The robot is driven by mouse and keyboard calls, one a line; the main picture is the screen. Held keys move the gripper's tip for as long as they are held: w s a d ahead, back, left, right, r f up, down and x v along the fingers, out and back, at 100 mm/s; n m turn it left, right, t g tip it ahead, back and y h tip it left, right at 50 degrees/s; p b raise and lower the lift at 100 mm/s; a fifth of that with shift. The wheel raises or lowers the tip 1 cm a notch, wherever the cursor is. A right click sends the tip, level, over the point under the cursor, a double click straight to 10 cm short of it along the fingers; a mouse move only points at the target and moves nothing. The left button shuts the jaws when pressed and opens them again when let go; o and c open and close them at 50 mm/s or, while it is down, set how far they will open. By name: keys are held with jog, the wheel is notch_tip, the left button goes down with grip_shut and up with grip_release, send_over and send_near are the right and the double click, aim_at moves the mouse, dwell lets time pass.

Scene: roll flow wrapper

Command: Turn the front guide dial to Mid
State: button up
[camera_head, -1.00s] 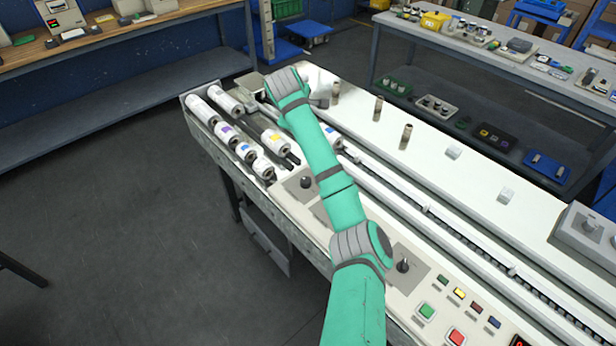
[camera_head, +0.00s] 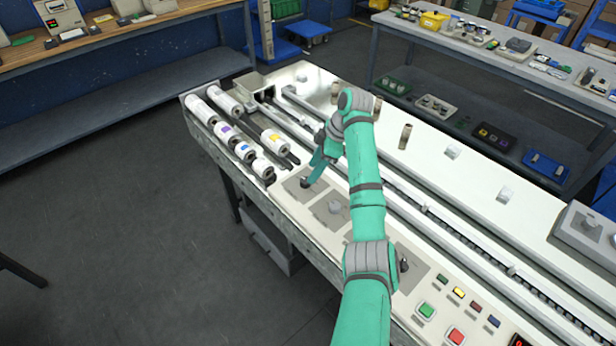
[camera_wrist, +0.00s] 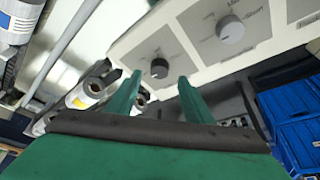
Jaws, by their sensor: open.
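Several dials sit on the white front panel of the machine. A black dial (camera_head: 304,183) on a grey plate is nearest the rolls, and it also shows in the wrist view (camera_wrist: 159,68). A light grey dial (camera_head: 334,206) is beside it, also in the wrist view (camera_wrist: 230,30), with "Mid" and what looks like "Short" printed around it. I cannot read which dial is the front guide. My gripper (camera_wrist: 160,92) is open and empty. Its fingers straddle the black dial in the wrist view, but contact is not clear. In the head view my wrist partly hides the fingertips.
Another dark knob (camera_head: 404,265) is farther along the panel, beside a green button (camera_head: 426,310) and a red button (camera_head: 456,336). Label rolls (camera_head: 228,134) lie at the machine's left end. A long conveyor channel (camera_head: 430,208) runs behind the panel. The floor in front is clear.

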aim_at(305, 180)
jog(key=shift+x, duration=2.55)
jog(key=shift+a+r, duration=0.1)
jog(key=c, duration=1)
